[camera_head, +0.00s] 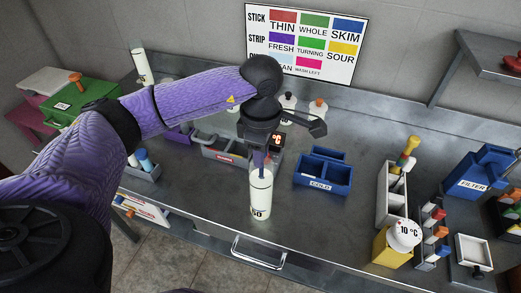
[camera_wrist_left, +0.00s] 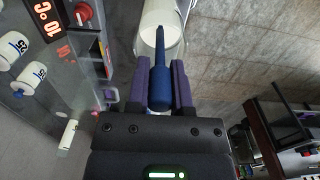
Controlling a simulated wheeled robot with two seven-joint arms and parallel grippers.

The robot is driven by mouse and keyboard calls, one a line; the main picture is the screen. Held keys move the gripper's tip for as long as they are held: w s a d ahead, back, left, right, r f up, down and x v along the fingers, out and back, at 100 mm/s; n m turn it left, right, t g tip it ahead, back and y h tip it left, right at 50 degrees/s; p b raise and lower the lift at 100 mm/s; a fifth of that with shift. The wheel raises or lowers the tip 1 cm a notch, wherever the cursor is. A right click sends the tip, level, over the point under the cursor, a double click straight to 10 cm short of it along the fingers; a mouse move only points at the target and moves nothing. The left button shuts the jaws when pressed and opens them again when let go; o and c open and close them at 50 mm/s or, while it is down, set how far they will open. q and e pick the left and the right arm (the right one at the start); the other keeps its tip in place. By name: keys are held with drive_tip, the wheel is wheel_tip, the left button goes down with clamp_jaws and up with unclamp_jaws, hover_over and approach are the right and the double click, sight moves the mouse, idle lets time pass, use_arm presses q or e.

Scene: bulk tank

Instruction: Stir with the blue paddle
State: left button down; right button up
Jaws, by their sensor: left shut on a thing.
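My left gripper (camera_head: 262,153) points down above a tall white cylinder (camera_head: 261,198) marked "50" near the bench's front edge. In the left wrist view, the left gripper (camera_wrist_left: 159,82) is shut on the blue paddle (camera_wrist_left: 160,90), which tapers away from the fingers. The paddle's tip overlaps the mouth of the white cylinder (camera_wrist_left: 161,14). How deep the tip sits inside is hard to tell. My right gripper is not in view.
A blue box (camera_head: 324,188) marked "COLD" stands right of the cylinder. A white rack (camera_head: 391,205) and a yellow container (camera_head: 390,252) with a 10 °C display stand further right. A colour chart (camera_head: 305,42) hangs on the wall.

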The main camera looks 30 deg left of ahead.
use_arm(q)
wheel_tip(320, 180, up, 13)
drive_tip(key=p, duration=0.9)
drive_tip(key=shift+f, duration=0.25)
